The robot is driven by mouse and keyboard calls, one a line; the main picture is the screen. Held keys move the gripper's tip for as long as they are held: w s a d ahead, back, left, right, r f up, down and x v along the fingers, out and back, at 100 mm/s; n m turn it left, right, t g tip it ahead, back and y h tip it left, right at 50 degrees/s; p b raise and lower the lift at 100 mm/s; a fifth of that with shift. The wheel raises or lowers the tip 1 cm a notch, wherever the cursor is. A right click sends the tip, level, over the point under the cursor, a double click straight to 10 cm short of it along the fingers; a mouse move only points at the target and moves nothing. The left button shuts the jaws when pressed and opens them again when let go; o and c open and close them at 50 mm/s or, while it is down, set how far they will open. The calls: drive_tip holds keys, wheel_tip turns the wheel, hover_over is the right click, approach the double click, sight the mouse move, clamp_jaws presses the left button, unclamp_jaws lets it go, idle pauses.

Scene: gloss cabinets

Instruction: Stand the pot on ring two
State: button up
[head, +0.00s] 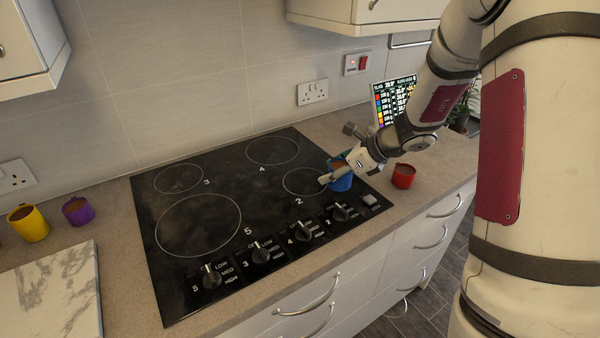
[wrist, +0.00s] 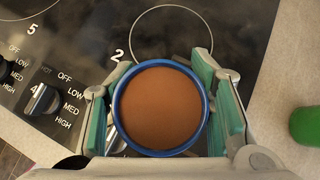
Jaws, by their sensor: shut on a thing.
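A blue pot (head: 342,181) with brown contents is between the fingers of my gripper (head: 343,172). In the wrist view the blue pot (wrist: 161,108) is seen from above, with the gripper (wrist: 162,104) shut on its two sides. Ring two (head: 303,182) is a thin white circle on the black hob, with the label 2 beside it. The pot is at the right side of this ring in the head view. The wrist view shows ring two (wrist: 172,7) empty, just beyond the pot. Whether the pot touches the hob is hidden.
A red pot (head: 403,177) stands on the counter right of the hob. Yellow (head: 29,224) and purple (head: 77,211) pots stand left. A green object (wrist: 305,125) shows in the wrist view. Knobs (head: 262,252) line the hob's front. The other rings are bare.

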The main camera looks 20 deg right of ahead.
drive_tip(key=w+a, duration=0.2)
drive_tip(key=w, duration=0.1)
drive_tip(key=w+a, duration=0.2)
drive_tip(key=w, duration=0.1)
drive_tip(key=w+a+f, duration=0.1)
drive_tip(key=w+a, duration=0.1)
drive_tip(key=w, duration=0.1)
drive_tip(key=shift+w+a+p, duration=0.15)
drive_tip(key=shift+a+p, duration=0.05)
drive_tip(key=shift+p, duration=0.15)
drive_tip(key=shift+f, duration=1.75)
drive_tip(key=shift+f, duration=0.1)
drive_tip(key=o, duration=1.3)
drive_tip(key=shift+f, duration=0.1)
drive_tip(key=shift+o, duration=0.2)
